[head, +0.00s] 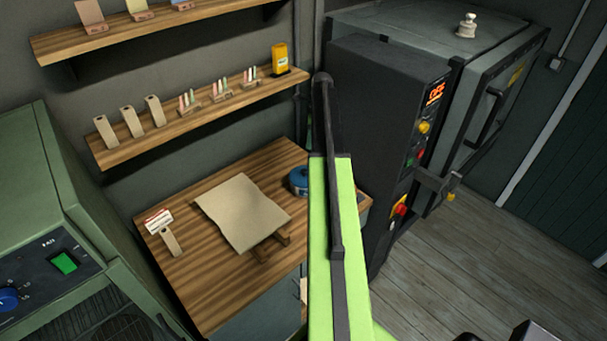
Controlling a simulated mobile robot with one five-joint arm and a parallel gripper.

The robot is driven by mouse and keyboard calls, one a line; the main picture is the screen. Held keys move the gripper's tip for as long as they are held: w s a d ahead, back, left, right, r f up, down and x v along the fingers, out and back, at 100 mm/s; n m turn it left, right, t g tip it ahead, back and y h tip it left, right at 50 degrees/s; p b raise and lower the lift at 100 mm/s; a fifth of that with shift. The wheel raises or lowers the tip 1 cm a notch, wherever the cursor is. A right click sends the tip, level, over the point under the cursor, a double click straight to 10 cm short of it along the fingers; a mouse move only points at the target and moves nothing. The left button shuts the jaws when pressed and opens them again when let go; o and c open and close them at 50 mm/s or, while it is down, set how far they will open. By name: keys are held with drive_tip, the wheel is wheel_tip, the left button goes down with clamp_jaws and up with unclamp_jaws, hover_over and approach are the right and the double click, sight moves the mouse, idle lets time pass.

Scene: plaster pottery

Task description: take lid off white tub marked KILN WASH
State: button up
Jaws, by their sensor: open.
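I see no white tub marked KILN WASH and no lid of one in the head view. My gripper is not clearly visible. My green and black arm link stands upright through the middle of the picture and hides part of the workbench and the wall behind it. Small dark parts show at the bottom right edge, too cut off to identify.
A wooden workbench (190,275) holds a beige sheet (240,212), a blue round container (298,181) and a small tag. Shelves (190,117) hang above. A green machine (40,190) stands left, a dark grey kiln (375,130) right. Plank floor (470,270) is clear at lower right.

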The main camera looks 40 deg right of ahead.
drive_tip(key=b, duration=1.1)
hover_over(304, 170)
drive_tip(key=s+d, duration=0.1)
wheel_tip(304, 170, down, 12)
drive_tip(key=shift+s+r, duration=0.1)
drive_tip(key=f+b, duration=0.3)
drive_tip(key=w+a+f+b, duration=0.1)
drive_tip(key=f+b, duration=0.1)
drive_tip(key=shift+r, duration=0.1)
clamp_jaws()
